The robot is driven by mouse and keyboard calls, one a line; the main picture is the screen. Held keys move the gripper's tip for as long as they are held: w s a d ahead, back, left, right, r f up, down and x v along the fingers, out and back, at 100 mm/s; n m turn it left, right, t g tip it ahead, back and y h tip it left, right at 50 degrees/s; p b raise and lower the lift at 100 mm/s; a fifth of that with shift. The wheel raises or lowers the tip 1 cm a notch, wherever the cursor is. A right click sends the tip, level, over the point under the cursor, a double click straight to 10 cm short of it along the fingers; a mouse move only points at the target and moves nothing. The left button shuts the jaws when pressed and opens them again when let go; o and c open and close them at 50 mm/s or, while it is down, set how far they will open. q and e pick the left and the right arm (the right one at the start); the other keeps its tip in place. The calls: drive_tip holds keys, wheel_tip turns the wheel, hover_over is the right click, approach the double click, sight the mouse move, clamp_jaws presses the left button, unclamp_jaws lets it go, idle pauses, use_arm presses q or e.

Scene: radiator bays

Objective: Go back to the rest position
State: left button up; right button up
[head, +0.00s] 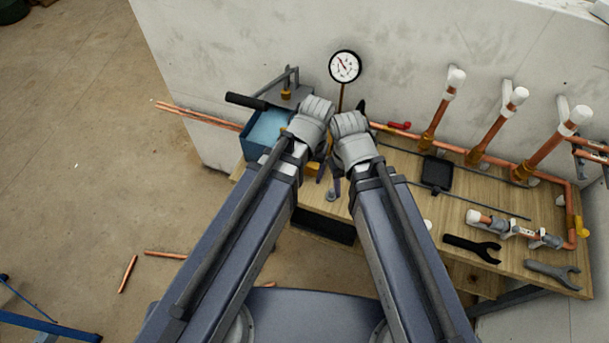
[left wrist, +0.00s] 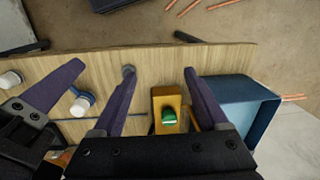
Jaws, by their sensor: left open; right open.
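My two arms reach forward over the wooden workbench (head: 455,215), their wrists close together. My left gripper (left wrist: 158,72) is open in the left wrist view, its two purple fingers apart with bare bench between their tips. A yellow block with a green top (left wrist: 167,110) stands by its right-hand finger; I see no contact. In the head view the left gripper is mostly hidden behind its wrist. My right gripper is open; one purple finger (left wrist: 55,86) shows at the left of the left wrist view. Neither gripper holds anything visible.
A blue bin (head: 266,130) stands at the bench's left end, by a round gauge (head: 345,66). Copper pipes with white caps (head: 456,78) rise along the wall. Wrenches (head: 472,247) lie at the right. Loose copper pipes (head: 128,274) lie on the open floor at left.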

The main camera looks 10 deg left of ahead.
use_arm(q)
drive_tip(key=shift+s+a+m, duration=0.15)
drive_tip(key=shift+s+m, duration=0.15)
drive_tip(key=shift+s, duration=0.25)
drive_tip(key=s, duration=0.1)
drive_tip(key=s+m, duration=0.1)
drive_tip(key=shift+s+a+f, duration=0.2)
drive_tip(key=shift+s+a, duration=0.1)
drive_tip(key=shift+a, duration=0.05)
